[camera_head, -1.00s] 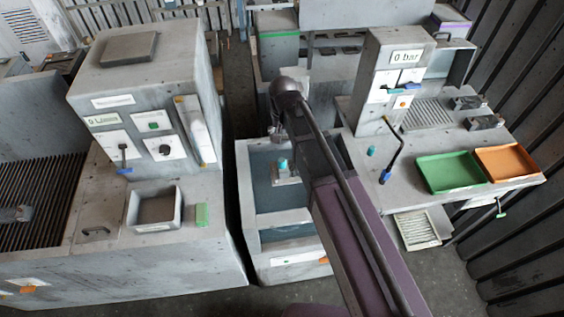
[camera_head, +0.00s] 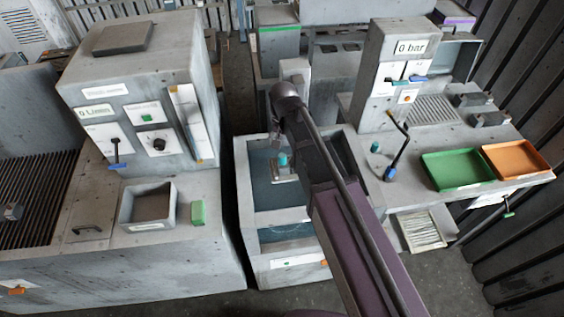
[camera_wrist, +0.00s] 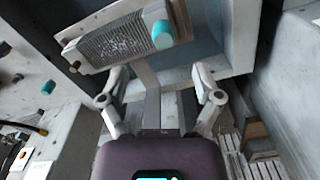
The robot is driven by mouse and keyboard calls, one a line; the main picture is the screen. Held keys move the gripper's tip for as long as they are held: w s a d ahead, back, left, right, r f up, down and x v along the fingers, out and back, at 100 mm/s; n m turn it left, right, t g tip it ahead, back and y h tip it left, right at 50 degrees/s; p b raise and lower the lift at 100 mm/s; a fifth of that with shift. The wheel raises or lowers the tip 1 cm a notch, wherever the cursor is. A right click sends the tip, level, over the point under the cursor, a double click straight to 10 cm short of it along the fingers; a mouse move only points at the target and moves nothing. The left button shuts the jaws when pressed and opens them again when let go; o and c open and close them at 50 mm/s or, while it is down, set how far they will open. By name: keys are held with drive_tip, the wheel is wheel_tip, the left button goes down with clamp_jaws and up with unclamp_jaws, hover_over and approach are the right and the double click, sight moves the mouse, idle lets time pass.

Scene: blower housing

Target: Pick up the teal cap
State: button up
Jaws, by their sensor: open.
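A teal cap (camera_head: 283,159) shows in the head view at a grey block inside the open tank (camera_head: 246,190). In the wrist view a teal cap (camera_wrist: 162,34) stands out from one end of a grey ribbed block (camera_wrist: 115,50), beyond my fingers. A second teal piece (camera_head: 375,147) stands on the right bench, left of the blue-handled lever. A teal piece also shows at the left of the wrist view (camera_wrist: 48,87). My gripper (camera_wrist: 158,72) is open, its two fingers spread apart with nothing between the tips. In the head view my arm partly hides the tank.
The tank walls surround the block. The right bench (camera_head: 425,202) carries a black lever with a blue handle (camera_head: 395,150), a green tray (camera_head: 457,170) and an orange tray (camera_head: 518,159). A grey machine with a square bin (camera_head: 148,226) stands left, across a narrow gap.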

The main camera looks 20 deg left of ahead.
sight(282, 155)
drive_tip(key=shift+f+b, duration=1.2)
drive_tip(key=shift+f, duration=0.35)
drive_tip(key=f+b, duration=0.3)
drive_tip(key=shift+w+a+f, duration=0.15)
drive_tip(key=shift+w+a, duration=0.15)
drive_tip(key=shift+f+b, duration=0.95)
drive_tip(key=shift+b, duration=0.15)
drive_tip(key=c, duration=1)
